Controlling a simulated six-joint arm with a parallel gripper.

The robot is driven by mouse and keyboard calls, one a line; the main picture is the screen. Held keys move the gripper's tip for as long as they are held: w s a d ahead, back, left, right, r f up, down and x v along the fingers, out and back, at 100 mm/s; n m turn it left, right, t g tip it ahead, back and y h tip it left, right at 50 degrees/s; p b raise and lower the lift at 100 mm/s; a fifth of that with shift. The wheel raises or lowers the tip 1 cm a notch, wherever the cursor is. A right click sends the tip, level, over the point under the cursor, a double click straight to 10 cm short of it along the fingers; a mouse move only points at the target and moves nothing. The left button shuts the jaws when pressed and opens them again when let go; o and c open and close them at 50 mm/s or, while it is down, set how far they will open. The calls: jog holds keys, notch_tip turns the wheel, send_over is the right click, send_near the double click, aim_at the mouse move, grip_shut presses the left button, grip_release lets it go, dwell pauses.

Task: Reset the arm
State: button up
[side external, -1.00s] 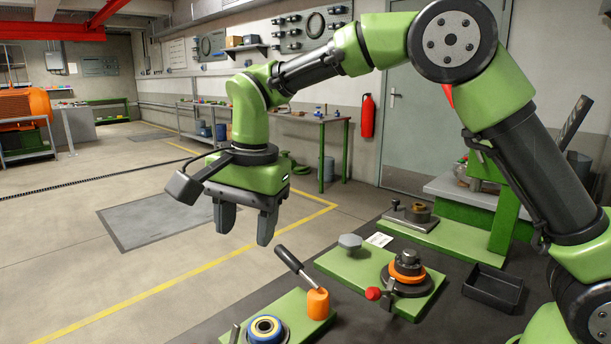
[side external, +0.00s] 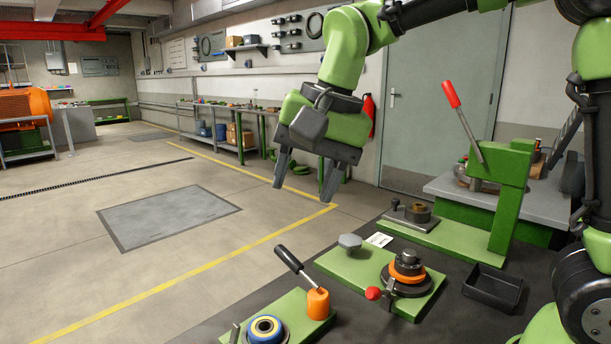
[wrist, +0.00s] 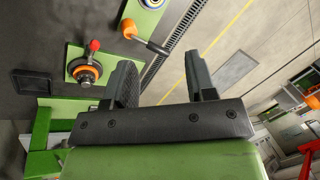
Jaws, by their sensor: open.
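My gripper (side external: 305,180) is open and empty in the side view. It hangs in the air above and behind the green plates at the bench's left edge. Its two fingers point down and touch nothing. In the wrist view the open fingers of my gripper (wrist: 163,85) stand apart with only bench edge and floor beyond them.
A green plate (side external: 345,268) carries an orange-and-black fixture (side external: 406,270) with a red knob. A nearer plate holds an orange block (side external: 318,303) with a black handle and a blue ring (side external: 265,329). A black tray (side external: 492,288) and green press (side external: 510,190) stand right.

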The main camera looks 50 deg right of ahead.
jog(key=s+d+n+t, duration=0.2)
jog(key=s, duration=0.5)
jog(key=s+d+n+t, duration=0.2)
jog(key=s+d+n, duration=0.1)
jog(key=s, duration=0.5)
jog(key=shift+n, duration=0.3)
